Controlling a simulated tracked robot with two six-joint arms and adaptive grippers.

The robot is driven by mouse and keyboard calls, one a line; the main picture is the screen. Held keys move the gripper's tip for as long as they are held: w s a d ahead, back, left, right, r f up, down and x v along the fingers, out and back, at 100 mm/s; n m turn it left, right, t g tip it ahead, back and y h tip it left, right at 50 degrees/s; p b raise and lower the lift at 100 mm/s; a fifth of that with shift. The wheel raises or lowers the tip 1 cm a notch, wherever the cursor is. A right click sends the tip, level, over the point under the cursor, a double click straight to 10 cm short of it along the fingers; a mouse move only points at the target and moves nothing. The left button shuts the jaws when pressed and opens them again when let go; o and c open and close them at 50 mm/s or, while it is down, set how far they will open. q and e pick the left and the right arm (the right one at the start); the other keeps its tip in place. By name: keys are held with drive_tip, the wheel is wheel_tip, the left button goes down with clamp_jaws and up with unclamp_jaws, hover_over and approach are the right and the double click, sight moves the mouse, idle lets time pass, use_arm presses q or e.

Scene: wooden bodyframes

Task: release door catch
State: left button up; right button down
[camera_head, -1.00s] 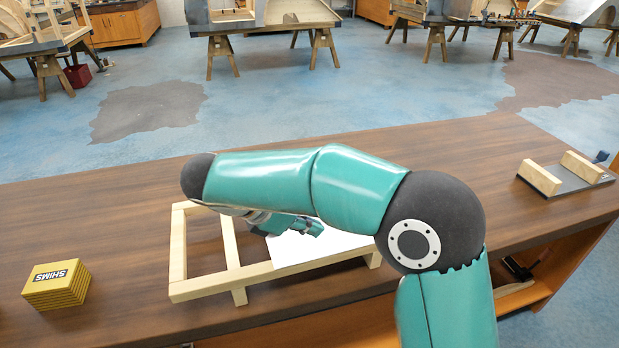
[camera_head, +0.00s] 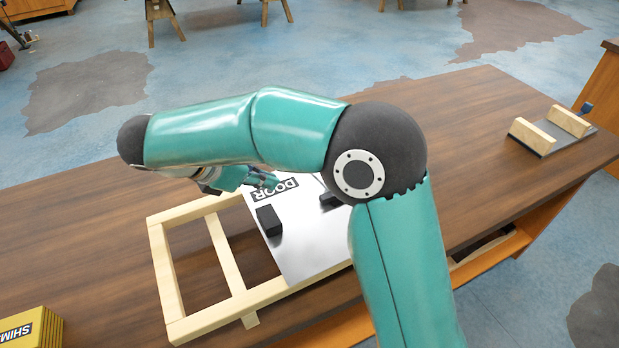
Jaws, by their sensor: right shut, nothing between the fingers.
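A grey metal door panel (camera_head: 295,248) with a "DOOR" label (camera_head: 277,190) lies on a light wooden frame (camera_head: 222,255) on the workbench. Two black blocks stand on the panel, one at its left (camera_head: 269,221) and one partly behind my arm (camera_head: 329,200). I cannot tell which part is the catch. My right arm reaches across from the right. Its gripper (camera_head: 268,181) is shut and empty, over the panel's far edge by the label. Whether it touches the panel is unclear. My left gripper is not in view.
A yellow shims box (camera_head: 30,330) stands at the bench's near left. A plate with two wooden blocks (camera_head: 550,130) sits at the right end. The brown bench top (camera_head: 480,140) is clear between the frame and that plate.

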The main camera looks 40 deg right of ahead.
sight(300, 203)
drive_tip(key=x, duration=1)
drive_tip(key=shift+s+f+b, duration=0.1)
drive_tip(key=shift+s+b, duration=0.05)
drive_tip(key=shift+b, duration=0.25)
drive_tip(key=shift+s+d, duration=0.15)
drive_tip(key=shift+d, duration=1.05)
drive_tip(key=shift+s+d, duration=0.1)
drive_tip(key=shift+d, duration=0.65)
